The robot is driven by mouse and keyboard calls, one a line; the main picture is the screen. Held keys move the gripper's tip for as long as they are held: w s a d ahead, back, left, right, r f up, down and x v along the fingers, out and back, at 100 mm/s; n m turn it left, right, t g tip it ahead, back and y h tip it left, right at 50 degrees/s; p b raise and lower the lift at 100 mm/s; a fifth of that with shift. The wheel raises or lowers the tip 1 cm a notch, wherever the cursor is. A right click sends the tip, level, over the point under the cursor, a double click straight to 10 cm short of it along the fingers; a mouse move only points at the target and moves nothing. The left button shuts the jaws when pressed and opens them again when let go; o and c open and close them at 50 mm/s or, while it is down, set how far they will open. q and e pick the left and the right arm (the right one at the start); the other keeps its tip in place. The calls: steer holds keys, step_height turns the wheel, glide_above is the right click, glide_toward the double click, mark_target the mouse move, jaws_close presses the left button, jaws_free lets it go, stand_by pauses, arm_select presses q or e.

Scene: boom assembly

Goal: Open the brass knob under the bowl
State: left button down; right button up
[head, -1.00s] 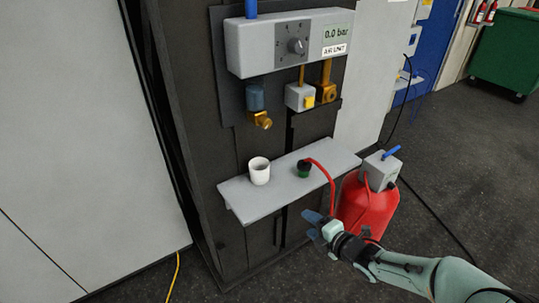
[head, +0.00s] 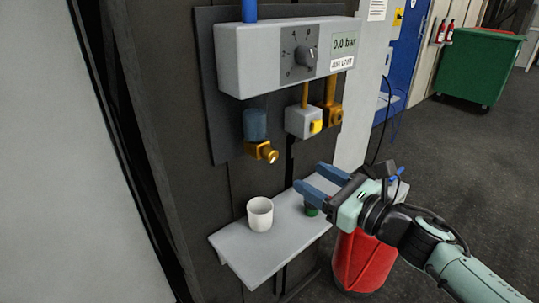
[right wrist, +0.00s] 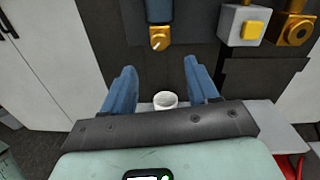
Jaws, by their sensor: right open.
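The blue bowl (head: 255,124) hangs under the left part of the grey air unit (head: 285,60). The brass knob (head: 264,152) is at its lower end. In the right wrist view, the brass knob (right wrist: 159,38) is at the top middle, with the blue bowl (right wrist: 159,11) above it. My right gripper (head: 310,185) is open and empty, to the right of the knob and lower in the head view. Its two blue fingers (right wrist: 160,75) stand apart in the wrist view, with the knob beyond them. Nothing touches the knob. My left gripper is out of view.
A white cup (head: 260,214) stands on the grey shelf (head: 250,255) below the knob. A green-capped fitting (head: 311,209) is partly hidden by my gripper. The gauge reads 0.0 bar.

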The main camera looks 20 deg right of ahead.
mark_target(274, 157)
steer(key=x, duration=1.2)
steer(key=c, duration=1)
steer(key=shift+c, duration=0.2)
